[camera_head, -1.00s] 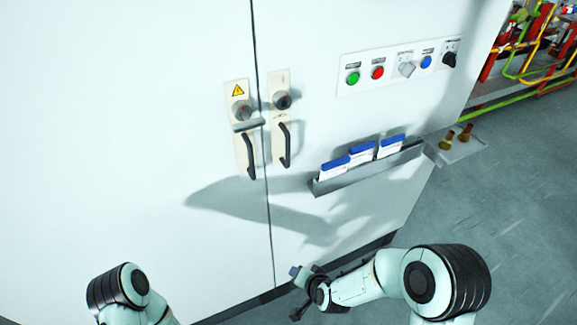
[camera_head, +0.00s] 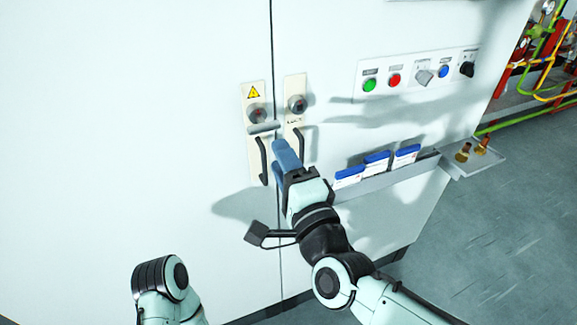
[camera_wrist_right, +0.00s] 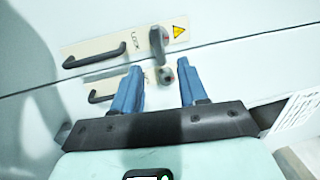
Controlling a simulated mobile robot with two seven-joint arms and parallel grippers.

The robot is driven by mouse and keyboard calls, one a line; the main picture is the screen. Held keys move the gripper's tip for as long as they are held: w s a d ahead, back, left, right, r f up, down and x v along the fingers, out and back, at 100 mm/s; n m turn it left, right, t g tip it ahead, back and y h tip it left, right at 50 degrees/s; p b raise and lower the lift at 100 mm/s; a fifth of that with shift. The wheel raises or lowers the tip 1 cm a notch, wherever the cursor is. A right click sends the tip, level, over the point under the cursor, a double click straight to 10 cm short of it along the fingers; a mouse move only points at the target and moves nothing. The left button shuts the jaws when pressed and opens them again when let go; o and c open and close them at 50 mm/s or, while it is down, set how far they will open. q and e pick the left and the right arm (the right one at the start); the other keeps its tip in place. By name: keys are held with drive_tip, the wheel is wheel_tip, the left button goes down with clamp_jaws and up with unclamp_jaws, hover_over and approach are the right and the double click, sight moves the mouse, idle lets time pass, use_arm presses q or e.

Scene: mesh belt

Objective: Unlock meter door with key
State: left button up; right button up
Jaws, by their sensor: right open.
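The pale cabinet has two doors meeting at a vertical seam. The left lock plate (camera_head: 254,93) carries a yellow warning triangle, a round lock (camera_head: 257,113) and a black handle (camera_head: 262,160). A grey horizontal bar (camera_head: 264,127) sits just below this lock; I cannot tell if it is a key. The right lock plate (camera_head: 294,86) has another round lock (camera_head: 297,103) and handle. My right gripper (camera_head: 284,151), with blue fingers, is open and empty in front of the right handle. In the right wrist view its fingers (camera_wrist_right: 160,70) straddle a lock. My left gripper is out of view.
A button panel (camera_head: 417,75) is at the upper right. A document holder (camera_head: 398,170) with blue-topped cards is right of my gripper. Two small brass-coloured items (camera_head: 472,149) are on a side shelf (camera_head: 478,164). Pipework (camera_head: 540,70) stands at the far right.

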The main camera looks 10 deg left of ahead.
sight(265, 130)
drive_tip(key=p+x, duration=0.1)
drive_tip(key=x, duration=0.2)
drive_tip(key=shift+w+a, duration=0.15)
drive_tip(key=shift+w, duration=0.1)
drive_tip(key=x, duration=0.3)
drive_tip(key=shift+w+a+p, duration=0.1)
drive_tip(key=shift+w+p, duration=0.1)
drive_tip(key=shift+p, duration=0.2)
drive_tip(key=shift+x, duration=1.15)
clamp_jaws()
